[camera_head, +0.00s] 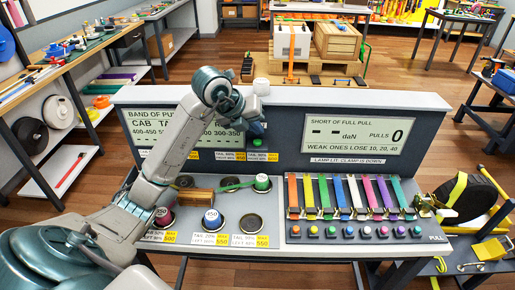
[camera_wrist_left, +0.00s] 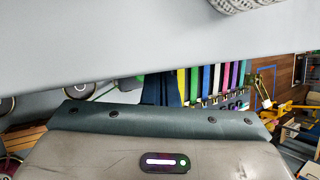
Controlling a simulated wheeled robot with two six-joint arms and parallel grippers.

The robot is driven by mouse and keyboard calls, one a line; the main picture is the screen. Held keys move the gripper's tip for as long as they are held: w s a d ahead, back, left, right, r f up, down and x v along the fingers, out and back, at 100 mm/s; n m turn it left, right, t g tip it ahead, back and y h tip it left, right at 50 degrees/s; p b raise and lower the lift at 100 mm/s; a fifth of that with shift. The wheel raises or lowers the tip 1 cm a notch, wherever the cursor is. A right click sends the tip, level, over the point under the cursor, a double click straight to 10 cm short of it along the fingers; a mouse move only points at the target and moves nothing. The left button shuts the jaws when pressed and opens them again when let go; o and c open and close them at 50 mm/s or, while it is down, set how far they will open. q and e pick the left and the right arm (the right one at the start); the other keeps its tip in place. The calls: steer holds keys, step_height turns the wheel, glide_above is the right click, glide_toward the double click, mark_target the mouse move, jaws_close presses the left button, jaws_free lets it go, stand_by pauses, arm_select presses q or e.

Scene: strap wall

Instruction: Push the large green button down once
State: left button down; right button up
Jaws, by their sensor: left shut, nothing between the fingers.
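My left gripper (camera_head: 257,129) is shut and empty, in front of the upright grey panel. Its dark fingers point down and are partly hidden by my arm. A small green round piece (camera_head: 257,142) shows just below the fingertips; I cannot tell whether it is a lamp or a button, or whether they touch. In the left wrist view the grey panel fills the top, and the fingertips are hidden. My right gripper is not in view.
Coloured straps (camera_head: 350,195) hang in a row above the buttons. Round weights, one blue-topped (camera_head: 212,220) and one green-topped (camera_head: 262,183), stand on the left board. A black and yellow reel (camera_head: 470,197) is at right.

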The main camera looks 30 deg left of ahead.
arm_select(q)
steer(key=shift+f, duration=0.5)
steer(key=shift+w, duration=0.1)
stand_by(1.0)
stand_by(0.5)
steer(key=shift+f+b, duration=0.4)
